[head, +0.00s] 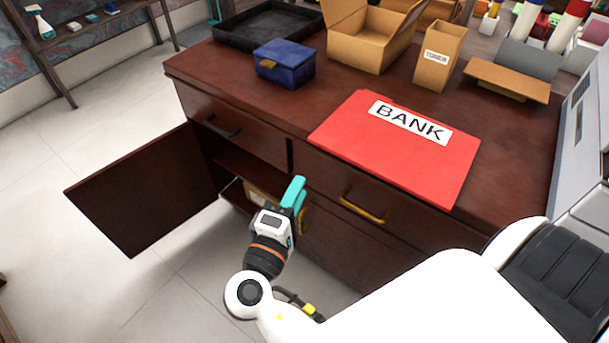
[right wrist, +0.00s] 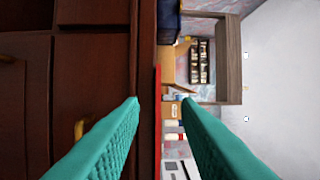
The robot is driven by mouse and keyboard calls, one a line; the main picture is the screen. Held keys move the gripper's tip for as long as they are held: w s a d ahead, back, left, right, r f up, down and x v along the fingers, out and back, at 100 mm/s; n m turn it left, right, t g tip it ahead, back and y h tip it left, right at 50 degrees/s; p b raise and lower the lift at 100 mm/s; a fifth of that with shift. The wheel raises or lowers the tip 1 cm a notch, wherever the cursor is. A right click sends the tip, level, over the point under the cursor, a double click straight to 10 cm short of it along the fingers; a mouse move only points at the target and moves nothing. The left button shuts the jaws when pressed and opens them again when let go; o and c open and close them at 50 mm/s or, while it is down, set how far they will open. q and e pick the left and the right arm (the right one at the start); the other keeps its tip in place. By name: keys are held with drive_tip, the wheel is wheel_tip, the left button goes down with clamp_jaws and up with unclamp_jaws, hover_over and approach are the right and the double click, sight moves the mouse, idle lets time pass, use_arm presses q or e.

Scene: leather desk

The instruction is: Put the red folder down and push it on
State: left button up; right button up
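The red folder (head: 400,155) with a white BANK label lies flat on the desk top, near its front edge. In the right wrist view it shows edge-on as a thin red strip (right wrist: 158,125). My right gripper (head: 294,193) is in front of the desk, short of the folder and not touching it in the head view. In the right wrist view its two teal fingers (right wrist: 160,105) are wide apart with nothing held; the folder's edge shows beyond them in the gap. My left gripper is not in view.
On the desk (head: 240,85) stand a blue box (head: 285,68), a black tray (head: 235,38), an open carton (head: 365,50), a tall cardboard holder (head: 440,62) and a cardboard stand (head: 508,85). A cabinet door (head: 145,190) hangs open at left. A grey machine (head: 582,120) is at right.

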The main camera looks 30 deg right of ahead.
wheel_tip(320, 180, down, 20)
drive_tip(key=n+g+y, duration=0.1)
drive_tip(key=g+y, duration=0.2)
drive_tip(key=y, duration=0.4)
drive_tip(key=s+f+m+g+y, duration=0.2)
drive_tip(key=s+f+m+y, duration=0.1)
drive_tip(key=s+f, duration=0.4)
drive_tip(key=s+d+f+m+g+y, duration=0.1)
drive_tip(key=s+f+m+g+y, duration=0.2)
drive_tip(key=s+f, duration=0.4)
wheel_tip(320, 180, down, 6)
drive_tip(key=shift+d+f+g+y, duration=0.15)
drive_tip(key=shift+f+g+y, duration=0.15)
drive_tip(key=shift+y, duration=0.6)
drive_tip(key=shift+r, duration=0.1)
